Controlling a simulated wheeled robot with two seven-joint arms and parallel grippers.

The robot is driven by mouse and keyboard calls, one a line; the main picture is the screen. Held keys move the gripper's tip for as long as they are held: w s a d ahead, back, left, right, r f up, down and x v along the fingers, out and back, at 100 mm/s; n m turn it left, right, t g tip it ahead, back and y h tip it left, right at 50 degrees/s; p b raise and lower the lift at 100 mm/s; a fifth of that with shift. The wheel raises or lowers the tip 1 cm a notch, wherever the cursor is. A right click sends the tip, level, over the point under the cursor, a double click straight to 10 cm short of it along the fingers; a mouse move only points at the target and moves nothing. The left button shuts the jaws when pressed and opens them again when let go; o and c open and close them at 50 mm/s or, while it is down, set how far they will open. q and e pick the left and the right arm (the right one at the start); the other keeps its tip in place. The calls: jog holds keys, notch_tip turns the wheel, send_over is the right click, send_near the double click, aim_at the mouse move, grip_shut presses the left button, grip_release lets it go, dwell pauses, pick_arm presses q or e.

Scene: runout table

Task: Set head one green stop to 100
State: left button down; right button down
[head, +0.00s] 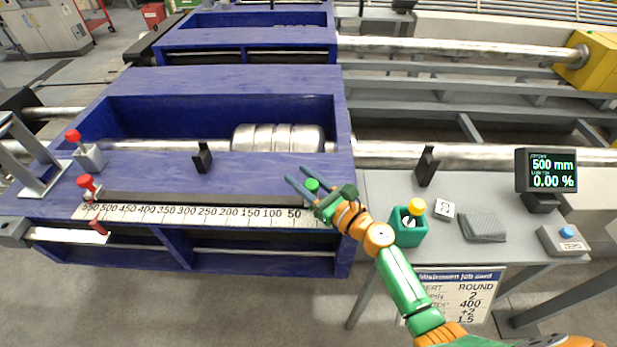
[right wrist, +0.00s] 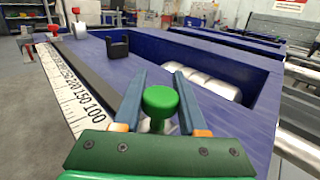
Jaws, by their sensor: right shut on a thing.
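The green stop (head: 312,185) has a round green knob and stands on the dark rail (head: 200,199) at its right end. The white scale (head: 180,212) runs along the rail, and the stop is to the right of its 50 mark. My right gripper (head: 297,175) is shut on the green stop. In the right wrist view the green knob (right wrist: 160,101) sits between the two fingers, with the scale (right wrist: 80,105) to its left. The stop's lower part and the scale's right end are partly hidden by my gripper. My left gripper is out of view.
Red-knobbed stops (head: 87,183) stand at the rail's left end. A black bracket (head: 202,158) stands behind the rail. On the grey side table are a teal holder (head: 409,226), a grey pad (head: 483,227), a zero button box (head: 564,241) and a display (head: 546,170) reading 500 mm.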

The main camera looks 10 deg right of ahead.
aim_at(285, 211)
jog(key=a, duration=0.2)
jog(key=w+a, duration=0.1)
jog(key=a, duration=0.2)
jog(key=w+a, duration=0.1)
jog(key=a, duration=0.2)
jog(key=shift+w+a, duration=0.2)
jog(key=shift+a, duration=0.05)
jog(key=shift+c, duration=2.4)
grip_release()
jog(key=v, duration=0.7)
jog(key=shift+s+d+p, duration=0.1)
jog(key=shift+p, duration=0.3)
